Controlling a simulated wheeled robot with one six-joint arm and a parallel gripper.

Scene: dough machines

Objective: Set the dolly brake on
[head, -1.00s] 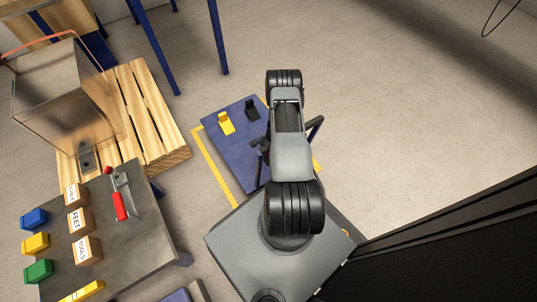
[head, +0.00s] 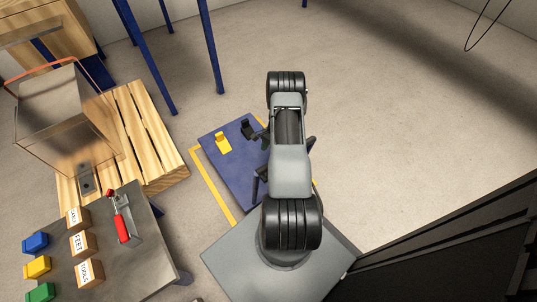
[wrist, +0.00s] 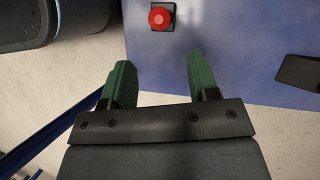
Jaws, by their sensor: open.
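The blue dolly (head: 235,172) lies on the floor left of my arm in the head view, partly hidden under it. A yellow pedal-like block (head: 222,143) and a black one (head: 249,129) stand on its far part. In the wrist view, a red round button (wrist: 160,17) on a dark base sits on the blue surface (wrist: 235,50), beyond my fingertips. A black block (wrist: 300,72) shows at the right edge. My gripper (wrist: 156,80) is open and empty, its green fingers apart, with the button roughly ahead of the gap. Which part is the brake I cannot tell.
A metal table (head: 150,256) at lower left holds a red-handled clamp (head: 122,228), labelled blocks and coloured blocks. A wooden pallet (head: 165,170) with a clear bin is behind it. Blue legs (head: 210,50) stand farther back. Floor at right is open; a dark panel (head: 460,250) edges it.

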